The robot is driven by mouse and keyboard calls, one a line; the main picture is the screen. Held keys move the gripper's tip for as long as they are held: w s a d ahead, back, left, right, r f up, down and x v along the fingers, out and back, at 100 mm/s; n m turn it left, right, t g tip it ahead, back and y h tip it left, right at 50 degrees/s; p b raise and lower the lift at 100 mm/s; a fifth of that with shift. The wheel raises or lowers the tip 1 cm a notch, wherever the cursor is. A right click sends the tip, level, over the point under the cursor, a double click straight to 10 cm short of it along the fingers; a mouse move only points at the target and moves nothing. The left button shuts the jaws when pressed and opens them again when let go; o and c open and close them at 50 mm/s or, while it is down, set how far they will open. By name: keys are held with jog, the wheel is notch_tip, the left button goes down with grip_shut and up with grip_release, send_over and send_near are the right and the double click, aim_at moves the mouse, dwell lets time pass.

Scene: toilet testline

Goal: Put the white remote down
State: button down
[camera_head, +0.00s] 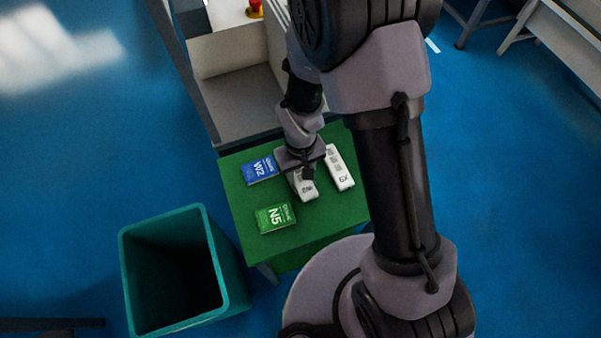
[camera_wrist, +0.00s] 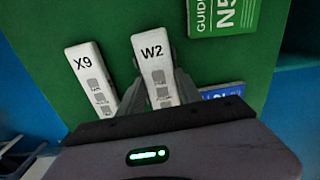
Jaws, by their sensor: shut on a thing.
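A white remote marked W2 (camera_head: 306,190) is between the fingers of my gripper (camera_head: 307,173), over the green table (camera_head: 327,220). In the wrist view the W2 remote (camera_wrist: 154,55) points away from my gripper (camera_wrist: 162,88), with a finger along each side and grey buttons partly showing. My gripper is shut on it. I cannot tell whether the remote touches the tabletop. A second white remote, marked X9 (camera_head: 340,168), lies just right of it; in the wrist view this X9 remote (camera_wrist: 88,72) is at the left.
A teal open bin (camera_head: 235,275) stands on the floor at the lower left. A grey box-like structure (camera_head: 240,95) adjoins the table's far edge. The front right tabletop is clear.

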jog(key=c, duration=0.8)
grip_release()
notch_tip(320, 180, up, 12)
jog(key=p, duration=0.5)
notch_tip(320, 180, up, 10)
jog(key=m+t, duration=0.2)
send_over(300, 175)
jog(key=d, duration=0.3)
jog(key=s+d+r+m+t, duration=0.1)
jog(key=s+r+m, duration=0.1)
jog(key=s+r, duration=0.1)
jog(key=s+d+r+m+t+y, duration=0.1)
jog(key=s+r+m, duration=0.1)
jog(key=s+r, duration=0.2)
jog(key=s+d+r+m+t+y, duration=0.1)
jog(key=s+d+r+m, duration=0.1)
jog(key=s+r, duration=0.2)
jog(key=shift+s+r+t, duration=0.15)
jog(key=shift+r+t, duration=0.05)
jog(key=shift+r, duration=0.65)
jog(key=shift+s+r+t, duration=0.1)
jog(key=shift+r+t, duration=0.1)
jog(key=shift+r, duration=0.65)
